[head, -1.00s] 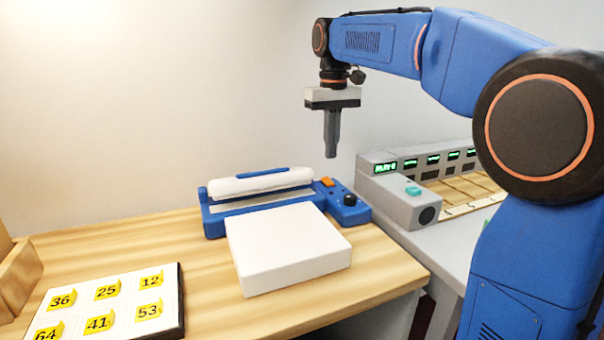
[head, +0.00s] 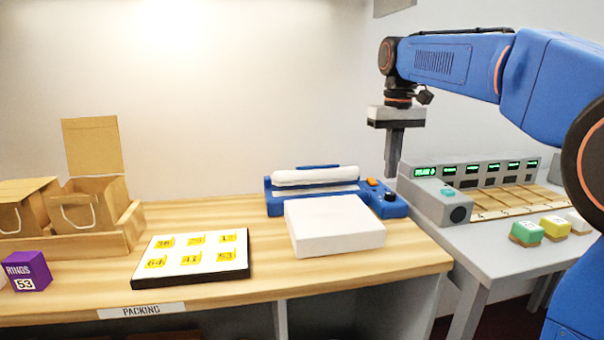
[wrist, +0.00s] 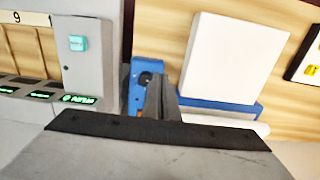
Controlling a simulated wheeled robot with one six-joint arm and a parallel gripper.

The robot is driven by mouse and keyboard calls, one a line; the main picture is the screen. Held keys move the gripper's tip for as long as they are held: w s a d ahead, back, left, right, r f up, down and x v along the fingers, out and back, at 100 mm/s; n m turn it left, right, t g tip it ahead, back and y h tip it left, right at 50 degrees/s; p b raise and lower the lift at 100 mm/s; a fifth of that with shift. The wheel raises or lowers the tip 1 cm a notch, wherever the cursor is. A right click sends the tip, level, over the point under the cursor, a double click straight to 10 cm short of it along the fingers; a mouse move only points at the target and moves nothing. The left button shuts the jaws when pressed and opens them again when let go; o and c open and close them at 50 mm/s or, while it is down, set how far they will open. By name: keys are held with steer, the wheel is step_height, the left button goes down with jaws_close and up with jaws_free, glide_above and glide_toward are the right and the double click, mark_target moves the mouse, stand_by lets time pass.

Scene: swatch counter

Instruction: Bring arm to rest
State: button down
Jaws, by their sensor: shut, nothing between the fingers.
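My gripper (head: 394,176) is shut and empty. It hangs pointing down in the air, in front of the back wall and above the right end of the blue sealer (head: 398,208). My blue arm reaches in from the right of the head view. In the wrist view my gripper's dark fingers (wrist: 158,100) show in front of the blue sealer's control end (wrist: 146,75). No object is held.
A white box (head: 335,226) lies before the sealer. A numbered board (head: 190,287), a purple box (head: 27,272) and paper bags (head: 95,205) stand left. A grey machine (head: 440,203) and small coloured blocks (head: 526,233) are right. Wall space left of my arm is clear.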

steer(key=s+d+f+t, duration=0.1)
steer(key=s+d+f, duration=0.1)
steer(key=s+f, duration=0.6)
steer(key=s+d+f+m+t, duration=0.1)
steer(key=s+d+f+t, duration=0.1)
steer(key=s+f, duration=0.6)
steer(key=s+d+f+m+t, duration=0.1)
steer(key=s+d+f, duration=0.2)
steer(key=s+f, duration=0.5)
steer(key=s, duration=0.8)
steer(key=shift+s+t, duration=0.35)
steer(key=shift+t, duration=0.05)
